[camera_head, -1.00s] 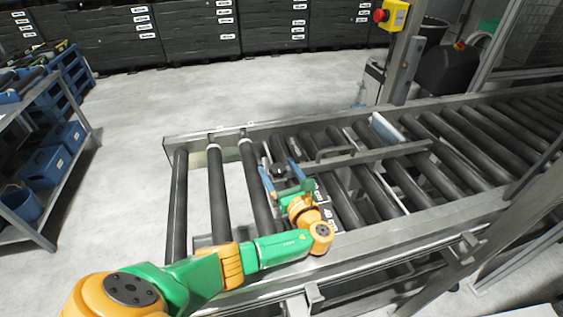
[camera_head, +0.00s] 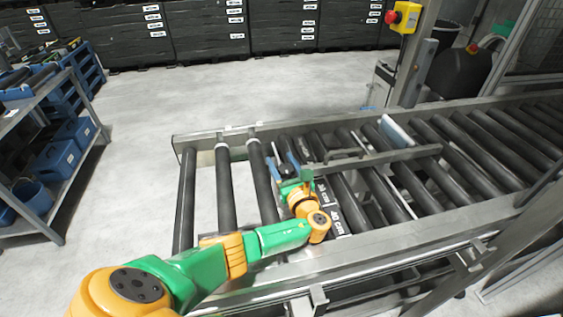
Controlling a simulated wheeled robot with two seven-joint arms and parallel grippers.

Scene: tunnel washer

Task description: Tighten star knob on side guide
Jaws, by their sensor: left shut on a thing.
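My left gripper (camera_head: 283,156) reaches over the roller conveyor from the front, with blue fingers pointing away from me. It is shut on a small dark knob (camera_head: 287,169), which I take to be the star knob; the fingers and wrist hide much of it. The side guide (camera_head: 390,158) is a metal bar running to the right from near the gripper, above the rollers. Labels with printed text lie beside the wrist. My right gripper is not in view.
The conveyor's metal frame (camera_head: 420,223) runs along the front and back of the dark rollers. A yellow box with a red button (camera_head: 403,16) stands on a post at the back. A shelf with blue bins (camera_head: 50,163) is at left.

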